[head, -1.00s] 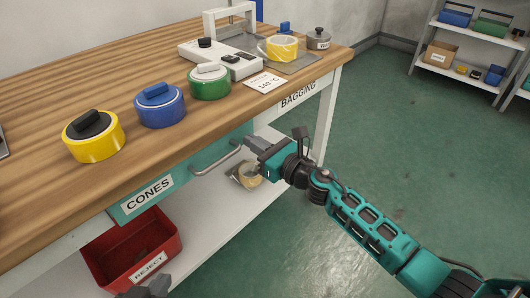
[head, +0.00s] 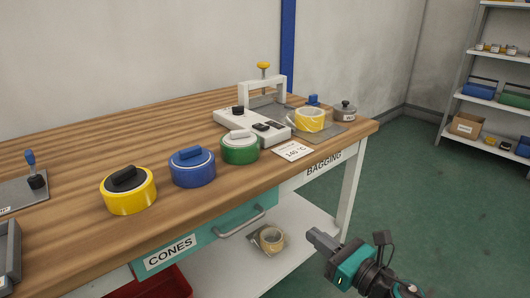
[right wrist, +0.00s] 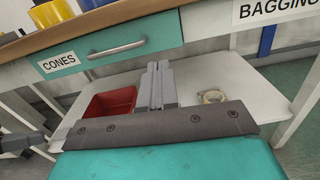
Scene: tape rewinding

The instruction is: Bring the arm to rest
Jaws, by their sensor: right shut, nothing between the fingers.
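My right gripper (head: 315,238) is in front of the bench at the lower right of the head view. In the right wrist view its fingers (right wrist: 157,70) are shut together with nothing between them, pointing towards the bench and apart from the drawer handle. A dark part at the left edge of the right wrist view (right wrist: 16,142) looks like my left gripper; its jaws are not clear.
The CONES drawer (head: 205,240) has a bar handle (head: 240,224). A bagged tape roll (head: 270,239) lies on the lower shelf (head: 300,232), near a red bin (right wrist: 108,103). Green floor is free at right.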

